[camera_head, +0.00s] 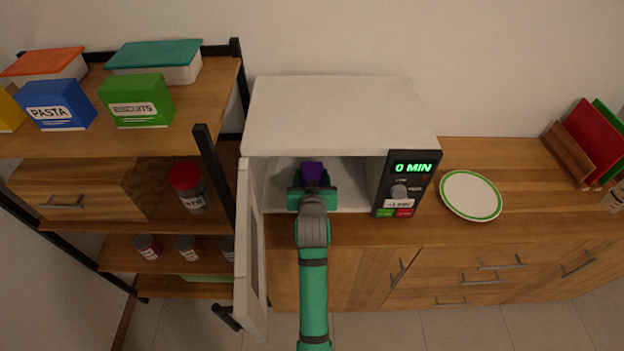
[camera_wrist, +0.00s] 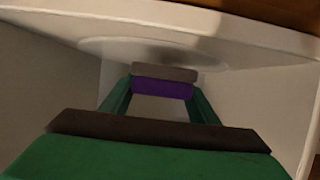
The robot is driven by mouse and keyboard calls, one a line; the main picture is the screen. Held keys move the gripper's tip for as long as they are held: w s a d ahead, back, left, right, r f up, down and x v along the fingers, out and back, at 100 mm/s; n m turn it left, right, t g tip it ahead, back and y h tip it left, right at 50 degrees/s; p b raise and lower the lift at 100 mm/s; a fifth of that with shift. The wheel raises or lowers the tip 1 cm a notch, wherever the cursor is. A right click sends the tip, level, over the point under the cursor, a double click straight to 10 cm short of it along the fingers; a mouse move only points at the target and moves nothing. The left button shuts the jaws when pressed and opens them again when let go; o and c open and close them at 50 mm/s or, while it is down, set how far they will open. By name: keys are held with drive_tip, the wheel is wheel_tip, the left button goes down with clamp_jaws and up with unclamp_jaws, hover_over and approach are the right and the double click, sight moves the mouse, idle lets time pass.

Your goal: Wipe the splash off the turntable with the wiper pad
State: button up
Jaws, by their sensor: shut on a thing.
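The wiper pad (camera_head: 312,170) has a purple block and shows inside the open microwave (camera_head: 340,115). In the wrist view the pad (camera_wrist: 162,90) shows a purple band with a grey-brown strip along its far side. My gripper (camera_head: 312,187) reaches into the cavity from the front and is shut on the pad. In the wrist view the pad sits between the two green fingers. The pale round turntable (camera_wrist: 105,47) lies just beyond the pad. A dark blurred patch shows on it by the pad; I cannot tell whether it is the splash or shadow. Contact between pad and turntable is unclear.
The microwave door (camera_head: 247,250) stands open left of my arm. The control panel (camera_head: 405,183) at the right reads 0 MIN. A green-rimmed plate (camera_head: 470,194) lies on the counter to the right. A shelf (camera_head: 90,143) with boxes and jars stands at the left.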

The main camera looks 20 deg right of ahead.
wheel_tip(320, 180, up, 2)
drive_tip(key=shift+w+r, duration=0.1)
drive_tip(key=shift+r, duration=1.2)
drive_tip(key=shift+a, duration=0.1)
drive_tip(key=shift+r, duration=1.55)
